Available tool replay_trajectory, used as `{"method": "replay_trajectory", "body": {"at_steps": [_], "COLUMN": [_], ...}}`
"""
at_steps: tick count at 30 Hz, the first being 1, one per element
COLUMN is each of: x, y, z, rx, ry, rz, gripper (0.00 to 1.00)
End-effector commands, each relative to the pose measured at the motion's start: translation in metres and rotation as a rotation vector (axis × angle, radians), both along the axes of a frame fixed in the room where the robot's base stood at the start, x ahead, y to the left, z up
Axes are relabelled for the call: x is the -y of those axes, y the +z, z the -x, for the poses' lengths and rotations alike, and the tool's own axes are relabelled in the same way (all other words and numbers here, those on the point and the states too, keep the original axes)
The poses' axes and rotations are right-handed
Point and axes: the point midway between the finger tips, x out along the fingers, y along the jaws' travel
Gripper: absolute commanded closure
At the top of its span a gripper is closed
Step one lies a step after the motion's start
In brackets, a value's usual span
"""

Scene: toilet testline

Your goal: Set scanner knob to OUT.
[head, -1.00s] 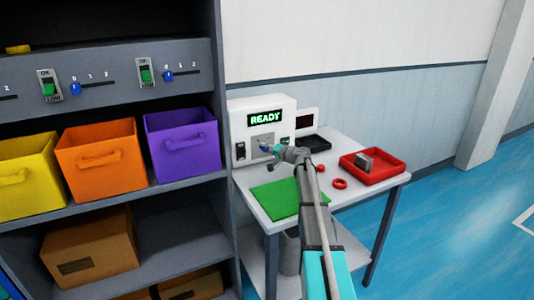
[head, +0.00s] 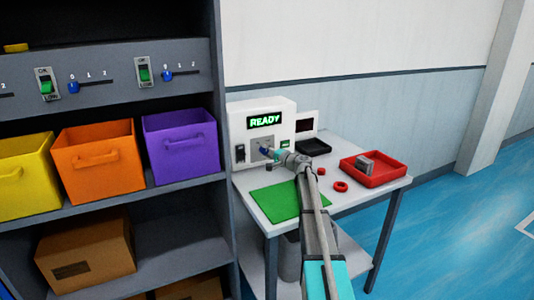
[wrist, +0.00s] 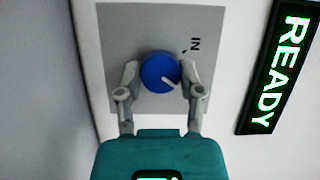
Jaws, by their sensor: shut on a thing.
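The scanner (head: 240,121) is a white box on the table with a lit green READY display (head: 265,121), which also shows in the wrist view (wrist: 278,68). Its blue round knob (wrist: 158,70) sits on a grey plate (wrist: 125,30). The knob has a white pointer line aimed toward the lower right in the wrist view. The label IN is printed at the plate's upper right there; no OUT label is visible. My gripper (wrist: 160,75) is shut on the knob, one finger at each side. In the head view my gripper (head: 274,154) reaches the scanner front.
The white table (head: 335,200) bears a green mat (head: 275,201), a black tray (head: 312,147), a red tray (head: 385,175) with a grey object inside, and red rings (head: 340,186). A shelf with colored bins (head: 181,134) stands close at the left.

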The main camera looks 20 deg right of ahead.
Motion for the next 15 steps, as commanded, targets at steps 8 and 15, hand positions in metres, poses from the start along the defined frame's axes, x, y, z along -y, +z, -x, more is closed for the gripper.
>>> {"method": "replay_trajectory", "body": {"at_steps": [8, 15], "x": [0.0000, -0.0003], "y": [-0.0002, -0.0001], "z": [0.0000, -0.0001], "rx": [0.000, 0.000], "ry": [-0.001, 0.000], "rz": [0.001, 0.001], "gripper": [0.17, 0.17]}}
